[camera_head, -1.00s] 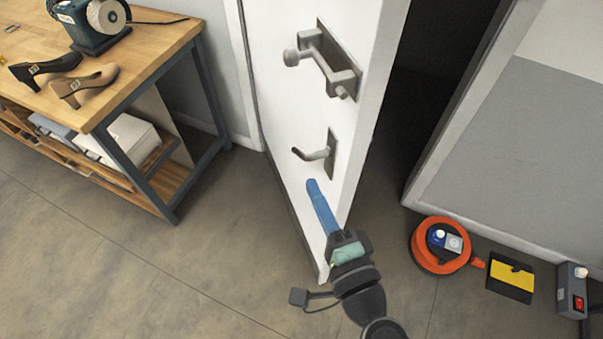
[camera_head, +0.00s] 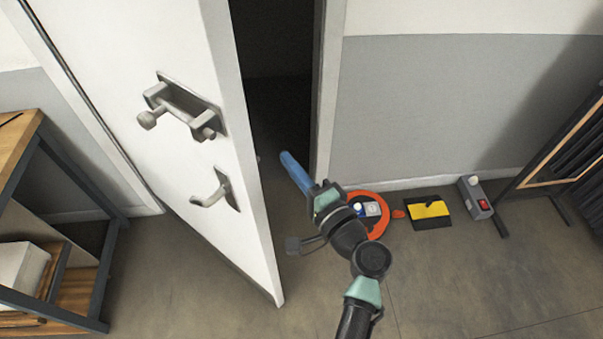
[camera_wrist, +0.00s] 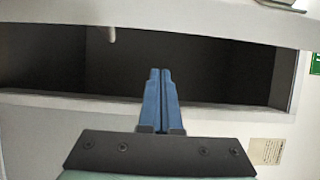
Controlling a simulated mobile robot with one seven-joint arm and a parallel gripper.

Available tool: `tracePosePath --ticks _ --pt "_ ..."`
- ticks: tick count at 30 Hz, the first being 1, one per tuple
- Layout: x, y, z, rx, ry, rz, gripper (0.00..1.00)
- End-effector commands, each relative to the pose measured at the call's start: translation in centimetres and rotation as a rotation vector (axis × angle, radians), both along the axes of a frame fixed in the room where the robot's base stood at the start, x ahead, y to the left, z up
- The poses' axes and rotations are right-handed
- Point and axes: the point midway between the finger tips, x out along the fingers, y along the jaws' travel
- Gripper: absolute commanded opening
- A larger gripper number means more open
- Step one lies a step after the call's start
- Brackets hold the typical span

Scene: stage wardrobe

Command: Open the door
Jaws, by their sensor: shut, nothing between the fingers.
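The white door (camera_head: 150,70) stands ajar on the left in the head view, with a dark gap between its free edge and the frame. It carries a grey lever handle (camera_head: 213,195) and, above that, a grey latch with a bar and knob (camera_head: 182,108). My gripper (camera_head: 286,157) is shut and empty. In the head view it is just right of the door's edge, in front of the dark opening (camera_head: 277,100). In the wrist view the blue fingers of my gripper (camera_wrist: 160,72) are together and point at the dark opening (camera_wrist: 200,62). Contact with the door is not visible.
A workbench (camera_head: 22,150) stands at the left. An orange cable reel (camera_head: 377,228), a black and yellow item (camera_head: 430,210) and a grey box with a red switch (camera_head: 475,198) lie along the right wall. Floor in front of the door is clear.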

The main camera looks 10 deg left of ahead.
Motion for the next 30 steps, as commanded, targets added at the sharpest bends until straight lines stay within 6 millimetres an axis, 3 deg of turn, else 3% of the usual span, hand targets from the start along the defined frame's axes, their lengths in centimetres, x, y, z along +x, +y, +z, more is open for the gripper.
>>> tracePosePath --ticks 6,9,15,30 --pt "2.8 3.0 0.3 0.000 0.003 0.002 0.00" --pt "1.1 3.6 0.3 -0.001 0.004 0.001 0.00" --pt "-0.4 4.4 0.2 -0.001 0.001 0.000 0.00" --pt "-0.7 4.6 0.0 -0.001 -0.001 0.000 0.00"
